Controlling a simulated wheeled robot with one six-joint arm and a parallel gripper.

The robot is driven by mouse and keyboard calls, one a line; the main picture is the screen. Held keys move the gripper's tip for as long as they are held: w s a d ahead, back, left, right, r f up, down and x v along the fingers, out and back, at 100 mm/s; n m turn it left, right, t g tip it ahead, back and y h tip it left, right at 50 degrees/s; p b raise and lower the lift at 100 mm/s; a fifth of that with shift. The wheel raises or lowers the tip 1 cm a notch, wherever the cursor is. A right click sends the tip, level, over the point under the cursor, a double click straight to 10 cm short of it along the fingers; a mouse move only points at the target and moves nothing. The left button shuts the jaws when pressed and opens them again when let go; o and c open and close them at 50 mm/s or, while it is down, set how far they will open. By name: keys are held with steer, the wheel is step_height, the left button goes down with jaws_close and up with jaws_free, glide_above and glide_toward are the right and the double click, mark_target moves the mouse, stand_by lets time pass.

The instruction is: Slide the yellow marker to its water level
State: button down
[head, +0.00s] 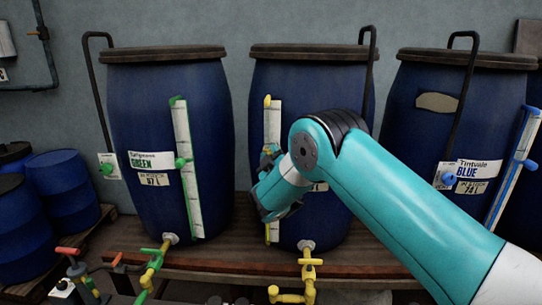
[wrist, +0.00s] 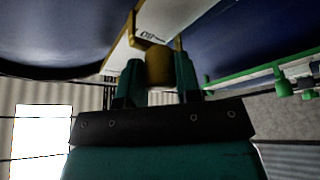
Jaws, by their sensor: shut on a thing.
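The middle blue vat (head: 325,110) carries an upright white scale (head: 273,122) with a yellow tip (head: 267,101) and yellow edging. My gripper (head: 270,156) is at this scale, about halfway up. In the wrist view my gripper (wrist: 159,70) is shut on the yellow marker (wrist: 158,62), which sits between the two teal fingers against the pale scale. In the head view the marker is hidden by my gripper. My arm covers most of the vat's label (head: 320,187), so its reading cannot be made out. The water level is not visible.
The left vat (head: 150,110) has a green scale with a green marker (head: 181,162) and a "97 L" label. The right vat (head: 415,125) has a blue scale (head: 514,165) and a "74 L" label. Taps (head: 307,262) project in front of the wooden pallet (head: 225,262).

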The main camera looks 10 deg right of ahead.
step_height(320, 180, down, 7)
steer(key=b, duration=0.8)
steer(key=c, duration=0.9)
jaws_free()
steer(key=shift+o, duration=0.2)
steer(key=shift+s+f+b, duration=0.1)
steer(key=shift+b, duration=0.2)
steer(key=b+v, duration=1.7)
steer(key=b, duration=0.2)
steer(key=shift+s, duration=0.15)
